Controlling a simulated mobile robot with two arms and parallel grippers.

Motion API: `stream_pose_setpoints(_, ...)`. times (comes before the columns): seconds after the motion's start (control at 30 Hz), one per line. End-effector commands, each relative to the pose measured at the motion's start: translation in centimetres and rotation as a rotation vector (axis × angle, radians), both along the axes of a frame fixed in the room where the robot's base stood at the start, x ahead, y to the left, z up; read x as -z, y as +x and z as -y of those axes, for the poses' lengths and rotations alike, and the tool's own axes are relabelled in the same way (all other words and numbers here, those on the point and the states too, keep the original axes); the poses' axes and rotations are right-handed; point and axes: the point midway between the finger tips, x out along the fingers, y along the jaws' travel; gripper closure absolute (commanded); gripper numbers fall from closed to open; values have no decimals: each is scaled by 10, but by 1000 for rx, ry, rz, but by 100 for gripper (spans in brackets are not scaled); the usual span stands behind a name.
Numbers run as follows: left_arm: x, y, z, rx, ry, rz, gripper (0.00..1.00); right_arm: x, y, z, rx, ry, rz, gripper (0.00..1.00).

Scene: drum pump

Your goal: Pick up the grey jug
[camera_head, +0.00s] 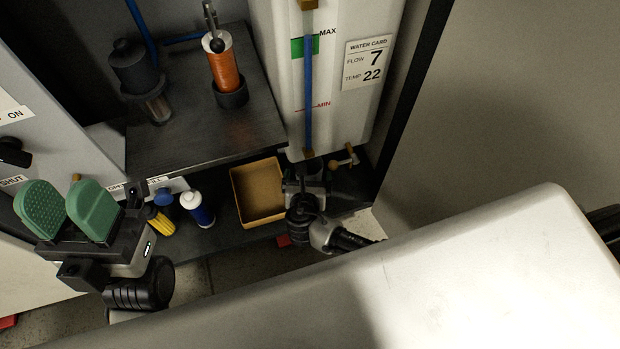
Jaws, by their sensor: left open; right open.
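My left gripper (67,208) is at the lower left, with its two green ridged pads apart and nothing between them. My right gripper (304,186) is small and far off, below the white water tank and just right of the tan tray. Its fingers are hard to make out at this size. A dark grey shape shows around and just beyond it, below the tank. I cannot tell whether that is the grey jug or part of the gripper. No grey jug can be clearly made out elsewhere.
A tan open tray (259,196) stands on the dark lower shelf, beside a white-capped blue bottle (198,208) and a yellow item (160,220). The white tank (345,110) has a brass tap (345,158). An orange cylinder (224,70) and a dark filter (135,66) stand on the upper shelf.

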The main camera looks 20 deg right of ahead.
Motion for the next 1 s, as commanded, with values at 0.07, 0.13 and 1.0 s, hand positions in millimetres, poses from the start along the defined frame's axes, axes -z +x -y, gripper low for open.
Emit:
stream_pose_setpoints(0.07,15,-2,-1,1,-6,18,57,13,10,4,1,0,2,0)
stream_pose_setpoints(0.13,20,-2,0,1,-5,16,57,16,19,7,2,-1,2,0)
stream_pose_setpoints(1.0,24,-2,0,1,-5,13,57,18,32,12,0,1,-1,58)
